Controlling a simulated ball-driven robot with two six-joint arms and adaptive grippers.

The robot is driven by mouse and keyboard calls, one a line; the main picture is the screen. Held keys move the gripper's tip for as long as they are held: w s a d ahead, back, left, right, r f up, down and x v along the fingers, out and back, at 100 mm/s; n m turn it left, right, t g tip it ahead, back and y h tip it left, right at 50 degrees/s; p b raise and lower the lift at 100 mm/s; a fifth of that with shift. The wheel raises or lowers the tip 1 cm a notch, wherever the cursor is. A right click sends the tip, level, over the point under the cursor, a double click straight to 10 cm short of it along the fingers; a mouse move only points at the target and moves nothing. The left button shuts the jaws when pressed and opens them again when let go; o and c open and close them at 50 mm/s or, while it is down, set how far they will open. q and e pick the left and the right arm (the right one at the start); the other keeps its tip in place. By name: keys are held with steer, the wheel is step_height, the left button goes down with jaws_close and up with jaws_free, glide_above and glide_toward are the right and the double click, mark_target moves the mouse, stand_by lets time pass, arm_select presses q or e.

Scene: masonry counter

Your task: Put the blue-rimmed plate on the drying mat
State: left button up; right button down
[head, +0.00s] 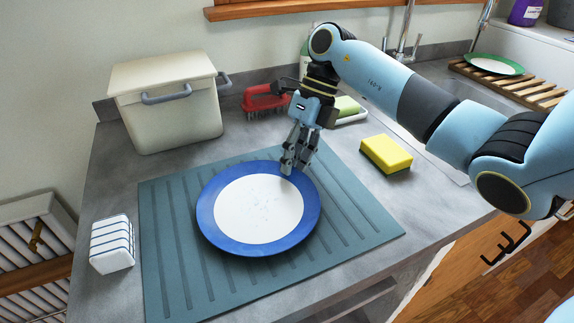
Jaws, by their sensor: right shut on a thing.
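The blue-rimmed plate (258,208) has a white middle and a wide blue rim. It is over the teal ridged drying mat (170,275), near the mat's middle, and looks about level. I cannot tell whether its underside touches the mat. My right gripper (289,168) comes from above and is shut on the plate's far rim, a little right of its middle. The lower fingertip is partly hidden by the rim. My left gripper is not in view.
A cream lidded bin (170,112), red brush (265,100) and green-and-white brush (347,108) stand behind the mat. A yellow sponge (386,154) lies right. A striped block (111,244) is left. A green-rimmed plate (494,64) sits on a wooden rack (540,94).

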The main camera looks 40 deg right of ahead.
steer(key=shift+w, duration=0.15)
steer(key=c, duration=1.3)
jaws_free()
steer(key=shift+d+r, duration=0.1)
steer(key=v, duration=1.1)
steer(key=shift+d+r, duration=0.1)
steer(key=shift+r, duration=0.3)
